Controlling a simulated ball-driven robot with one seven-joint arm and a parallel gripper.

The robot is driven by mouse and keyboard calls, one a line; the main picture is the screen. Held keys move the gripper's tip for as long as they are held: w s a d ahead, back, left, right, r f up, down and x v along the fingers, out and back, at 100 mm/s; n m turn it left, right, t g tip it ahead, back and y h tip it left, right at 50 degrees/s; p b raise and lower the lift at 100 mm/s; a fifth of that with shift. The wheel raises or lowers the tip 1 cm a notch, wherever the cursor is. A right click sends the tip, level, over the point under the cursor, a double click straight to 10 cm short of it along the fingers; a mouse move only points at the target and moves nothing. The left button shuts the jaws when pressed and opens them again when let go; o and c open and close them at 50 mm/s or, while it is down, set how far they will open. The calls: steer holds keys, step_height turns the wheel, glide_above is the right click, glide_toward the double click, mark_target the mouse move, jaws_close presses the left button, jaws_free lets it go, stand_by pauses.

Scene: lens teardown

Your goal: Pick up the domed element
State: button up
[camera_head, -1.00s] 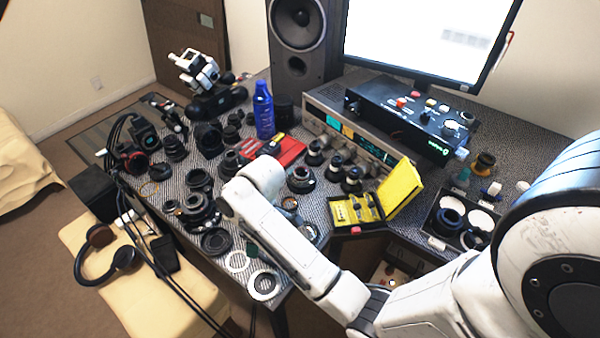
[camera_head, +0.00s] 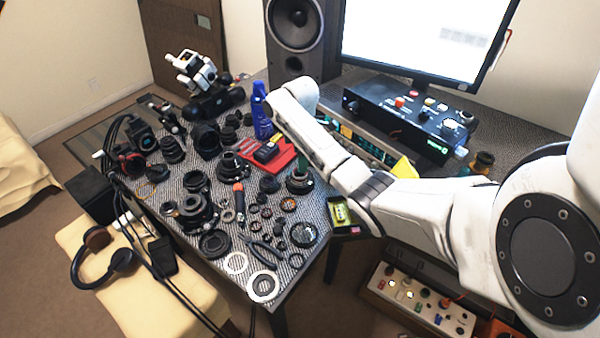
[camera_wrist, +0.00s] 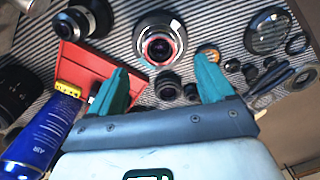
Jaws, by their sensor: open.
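I cannot tell for sure which piece is the domed element. Several small round lens parts lie on the striped mat; in the wrist view a round glassy disc (camera_wrist: 267,30) lies at upper right, and it also shows in the head view (camera_head: 303,234). My gripper (camera_wrist: 160,66) is open and empty, its two teal fingers spread above the mat. A lens barrel with a reddish inner ring (camera_wrist: 160,46) stands just beyond the fingertips, roughly between them; it also shows in the head view (camera_head: 299,184). My arm hides most of the gripper in the head view.
A red tray (camera_wrist: 85,68) and blue bottle (camera_wrist: 40,135) are left in the wrist view. Pliers (camera_head: 262,248), an orange-handled screwdriver (camera_head: 239,198) and several lens bodies crowd the desk.

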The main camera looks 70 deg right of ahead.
steer(key=shift+w+f, duration=0.1)
steer(key=shift+f, duration=2.85)
steer(key=shift+c, duration=0.3)
steer(key=c, duration=1)
steer(key=shift+c, duration=0.4)
steer(key=shift+r, duration=0.15)
